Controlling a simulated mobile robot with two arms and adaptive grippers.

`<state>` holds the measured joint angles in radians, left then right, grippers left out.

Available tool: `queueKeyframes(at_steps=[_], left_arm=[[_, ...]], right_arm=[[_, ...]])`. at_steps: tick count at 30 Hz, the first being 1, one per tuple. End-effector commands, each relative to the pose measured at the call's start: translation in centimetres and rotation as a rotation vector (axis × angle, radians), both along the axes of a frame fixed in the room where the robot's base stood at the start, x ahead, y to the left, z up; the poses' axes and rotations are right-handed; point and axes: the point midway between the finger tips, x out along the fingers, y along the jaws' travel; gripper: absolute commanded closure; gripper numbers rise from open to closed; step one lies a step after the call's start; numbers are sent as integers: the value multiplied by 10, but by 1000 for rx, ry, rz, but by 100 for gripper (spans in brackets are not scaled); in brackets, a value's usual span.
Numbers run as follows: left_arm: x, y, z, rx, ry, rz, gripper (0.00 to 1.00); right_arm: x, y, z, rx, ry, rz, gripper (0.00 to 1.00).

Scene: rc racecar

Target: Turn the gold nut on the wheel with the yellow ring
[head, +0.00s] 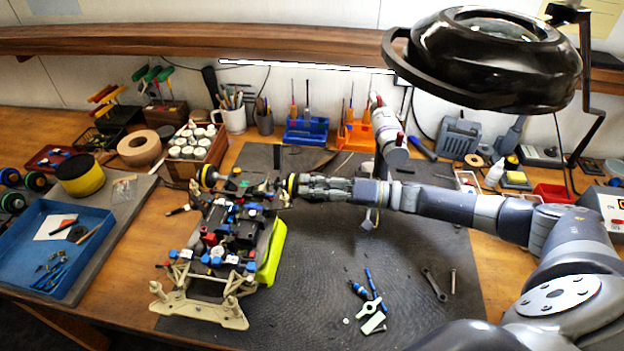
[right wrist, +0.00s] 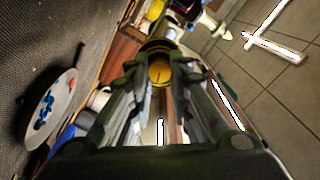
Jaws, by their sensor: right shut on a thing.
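The wheel with the yellow ring (head: 292,186) is at the right of the far end of the car chassis (head: 235,225). The same wheel shows beyond my right fingers in the right wrist view (right wrist: 160,46). My right gripper (head: 305,187) comes in level from the right, facing the wheel. Its fingers are shut on the gold nut (right wrist: 160,73) at the wheel's centre. The nut is hidden by the fingers in the head view. My left gripper is not in view.
The chassis rests on a cream stand (head: 200,301) on a dark mat (head: 330,285). A blue tray (head: 40,250) lies at left. A black magnifier lamp (head: 490,60) hangs at upper right. Loose tools lie on the mat's right part, with bare mat around them.

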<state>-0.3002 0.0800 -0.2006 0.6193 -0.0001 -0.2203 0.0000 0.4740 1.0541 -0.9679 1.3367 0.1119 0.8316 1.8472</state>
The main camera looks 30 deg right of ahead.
Motion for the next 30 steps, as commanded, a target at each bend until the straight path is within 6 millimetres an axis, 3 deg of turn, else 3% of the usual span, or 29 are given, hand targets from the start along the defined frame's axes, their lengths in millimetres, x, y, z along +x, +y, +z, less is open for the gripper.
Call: queueKeyframes(at_steps=[12,29,30], left_arm=[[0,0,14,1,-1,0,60],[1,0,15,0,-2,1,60],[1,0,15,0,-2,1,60]], right_arm=[[1,0,0,126,166,-1,100],[1,0,-1,146,192,-1,100],[1,0,-1,146,192,-1,79]])
